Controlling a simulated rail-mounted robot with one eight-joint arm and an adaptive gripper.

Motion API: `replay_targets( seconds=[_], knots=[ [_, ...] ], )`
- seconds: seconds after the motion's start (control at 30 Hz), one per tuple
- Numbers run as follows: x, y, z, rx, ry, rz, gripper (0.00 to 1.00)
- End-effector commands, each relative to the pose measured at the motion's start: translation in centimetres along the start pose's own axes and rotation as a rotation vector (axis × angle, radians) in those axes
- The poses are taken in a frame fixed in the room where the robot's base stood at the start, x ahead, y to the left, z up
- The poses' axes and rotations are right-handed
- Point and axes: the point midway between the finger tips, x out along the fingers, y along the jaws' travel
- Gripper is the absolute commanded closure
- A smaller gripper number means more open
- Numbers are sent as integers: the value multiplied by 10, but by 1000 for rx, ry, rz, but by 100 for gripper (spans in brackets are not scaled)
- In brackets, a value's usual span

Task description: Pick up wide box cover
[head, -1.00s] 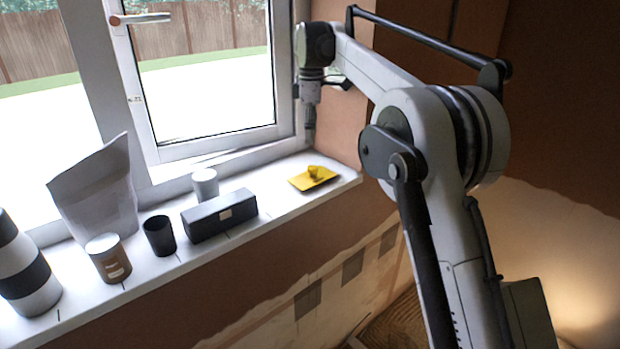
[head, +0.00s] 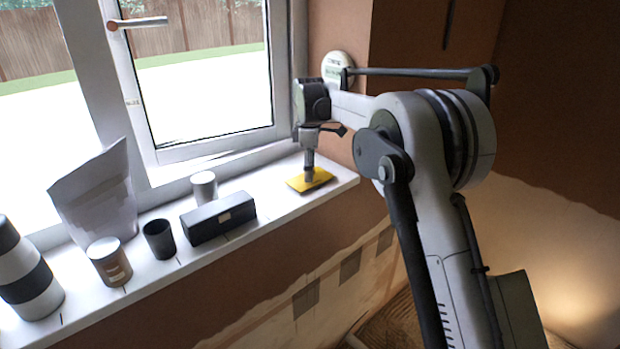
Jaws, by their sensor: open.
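A flat yellow piece (head: 297,183), which looks like the wide box cover, lies on the right end of the white windowsill (head: 255,182). Its raised knob is now hidden behind my fingers. My gripper (head: 309,177) points straight down at the middle of this cover, with its open fingers at the knob. The gap between the fingers is too small to see. The cover lies flat on the sill.
A long black box (head: 219,218) lies left of the cover, with a white cup (head: 204,186) behind it. A black cup (head: 159,238), brown-and-white can (head: 109,262), grey bag (head: 98,200) and striped cylinder (head: 25,270) stand further left. The window frame (head: 220,146) rises close behind.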

Motion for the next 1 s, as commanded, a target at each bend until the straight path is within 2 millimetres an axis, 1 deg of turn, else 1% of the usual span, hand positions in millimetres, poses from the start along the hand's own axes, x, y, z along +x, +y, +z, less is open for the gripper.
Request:
replay_targets(
  seconds=[0.1, 0.27, 0.37, 0.6, 0.63, 1.0],
  knots=[
    [4, 0, 0, 0, 0, 0, 53],
    [4, 0, 0, 0, 0, 0, 53],
    [4, 0, 0, 0, 0, 0, 65],
    [4, 0, 0, 0, 0, 0, 97],
    [4, 0, 0, 0, 0, 0, 100],
    [1, 0, 0, 0, 0, 0, 100]
  ],
)
